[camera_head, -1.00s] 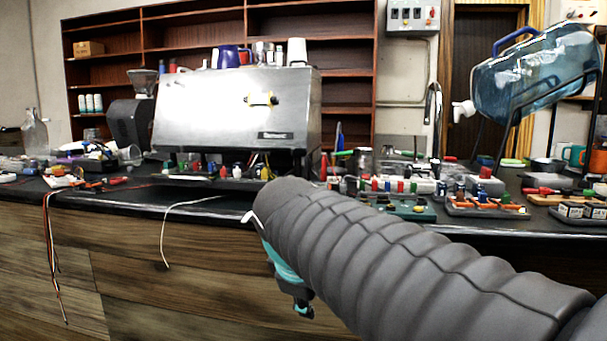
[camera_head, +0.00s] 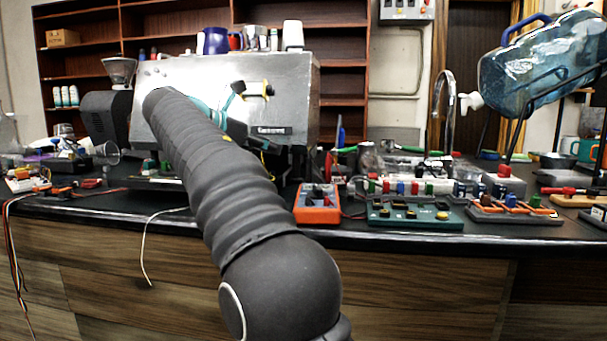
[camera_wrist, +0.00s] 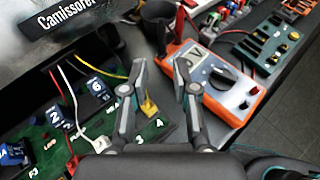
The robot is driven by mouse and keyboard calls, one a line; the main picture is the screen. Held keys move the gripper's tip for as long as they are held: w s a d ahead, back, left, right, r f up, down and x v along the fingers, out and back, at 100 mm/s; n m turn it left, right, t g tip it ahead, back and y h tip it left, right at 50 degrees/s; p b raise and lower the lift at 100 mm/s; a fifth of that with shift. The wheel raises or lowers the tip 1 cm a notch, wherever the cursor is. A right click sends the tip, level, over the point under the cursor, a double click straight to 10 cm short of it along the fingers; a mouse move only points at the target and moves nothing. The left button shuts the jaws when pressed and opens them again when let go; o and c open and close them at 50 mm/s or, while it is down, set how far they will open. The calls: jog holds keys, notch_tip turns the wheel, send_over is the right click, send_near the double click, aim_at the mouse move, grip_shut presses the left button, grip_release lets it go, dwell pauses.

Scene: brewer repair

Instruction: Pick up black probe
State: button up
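My gripper (camera_wrist: 161,80) is open and empty in the wrist view, its two grey fingers apart over the green numbered board (camera_wrist: 155,128) and beside the multimeter. The orange multimeter (camera_wrist: 225,84) lies just right of the fingers; it also shows on the counter in the head view (camera_head: 317,204). A red probe or lead (camera_wrist: 179,27) stands above the multimeter, beside a dark cup-like shape (camera_wrist: 157,14). I cannot clearly tell a black probe apart from the dark things there. In the head view my arm hides part of the brewer front, and the fingers are hard to make out.
The steel brewer (camera_head: 290,95) stands behind the arm, with colored wires (camera_wrist: 78,72) running from below it to the board. A green terminal board (camera_head: 415,214) and other electrical parts fill the counter to the right.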

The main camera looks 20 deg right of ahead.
aim_at(309, 163)
jog(key=b+x, duration=0.1)
jog(key=x, duration=0.5)
jog(key=b+x, duration=0.1)
jog(key=x, duration=0.6)
jog(key=shift+s+d+f, duration=0.15)
jog(key=shift+d, duration=0.2)
grip_shut()
